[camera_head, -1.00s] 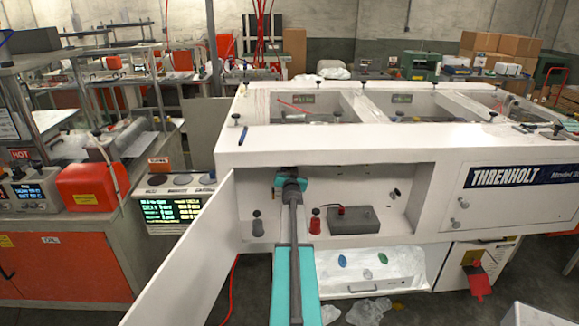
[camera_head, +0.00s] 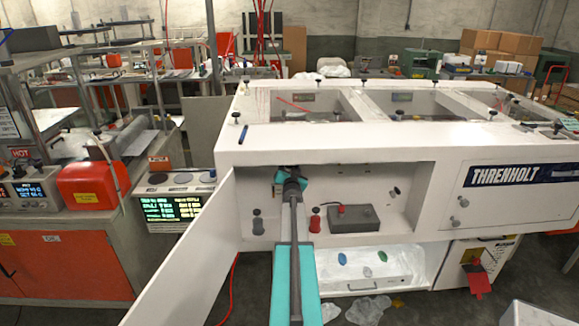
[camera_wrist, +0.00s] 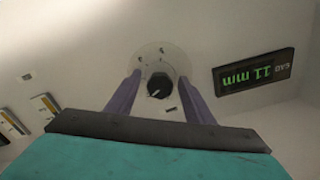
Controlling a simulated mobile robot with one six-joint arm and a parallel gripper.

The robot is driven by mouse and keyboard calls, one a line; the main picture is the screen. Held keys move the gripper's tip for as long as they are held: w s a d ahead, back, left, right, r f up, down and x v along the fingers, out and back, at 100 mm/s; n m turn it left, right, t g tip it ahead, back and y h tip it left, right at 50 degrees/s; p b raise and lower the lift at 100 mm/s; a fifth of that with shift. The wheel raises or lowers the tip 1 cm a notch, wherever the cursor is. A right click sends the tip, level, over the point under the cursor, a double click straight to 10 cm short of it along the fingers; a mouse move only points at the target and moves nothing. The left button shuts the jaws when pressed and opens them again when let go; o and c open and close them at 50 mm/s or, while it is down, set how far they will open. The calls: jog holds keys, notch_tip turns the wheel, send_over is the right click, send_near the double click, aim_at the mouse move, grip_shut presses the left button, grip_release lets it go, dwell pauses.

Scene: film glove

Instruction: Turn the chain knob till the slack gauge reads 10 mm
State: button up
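The chain knob (camera_wrist: 158,86) is a dark round knob with a light pointer mark, on a pale round plate on the white wall in the wrist view. My gripper (camera_wrist: 160,78) has one purple finger on each side of the knob, with a visible gap on both sides. The slack gauge (camera_wrist: 253,72), right of the knob, shows green text upside down that reads 11 mm beside the label SAG. In the head view my gripper (camera_head: 291,176) reaches into the open bay of the white machine; its fingertips and the knob are hidden there.
The open white door (camera_head: 190,262) stands left of my arm. A dark post (camera_head: 258,224) stands on the left.

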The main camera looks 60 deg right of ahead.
jog(key=shift+a, duration=0.1)
jog(key=b+v, duration=0.4)
jog(key=v, duration=0.9)
jog(key=shift+s+a, duration=0.2)
jog(key=shift+a, duration=0.05)
dwell(0.6)
dwell(0.6)
